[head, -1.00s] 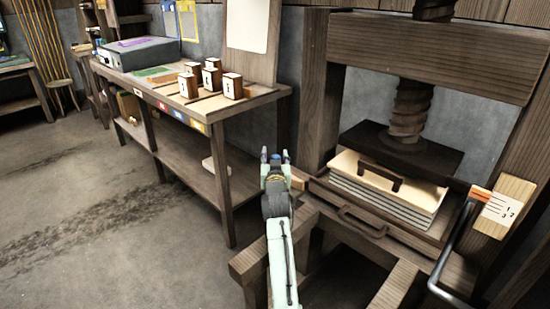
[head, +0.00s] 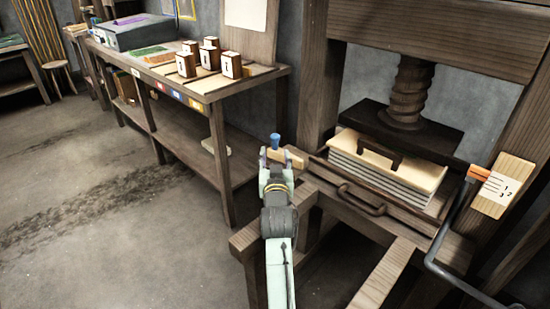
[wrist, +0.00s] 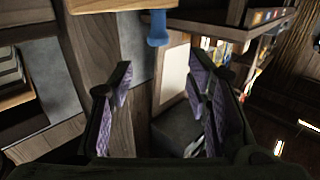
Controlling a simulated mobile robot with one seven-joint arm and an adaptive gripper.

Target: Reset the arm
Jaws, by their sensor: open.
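My gripper (head: 276,165) is at the end of my pale green arm, in the lower middle of the head view, in front of the press's left post. In the wrist view my gripper (wrist: 160,95) shows two purple-padded fingers spread apart with nothing between them. A blue peg-like piece (head: 275,141) stands just beyond the fingers in the head view, beside a small wooden block (head: 291,157). The blue piece also shows above the fingers in the wrist view (wrist: 158,28), apart from them.
A wooden screw press (head: 408,105) stands at the right, with a stack of boards (head: 385,165) under its plate and a bent metal handle (head: 448,225). A workbench (head: 228,88) with several numbered blocks stands at the left. Open floor (head: 100,240) lies at lower left.

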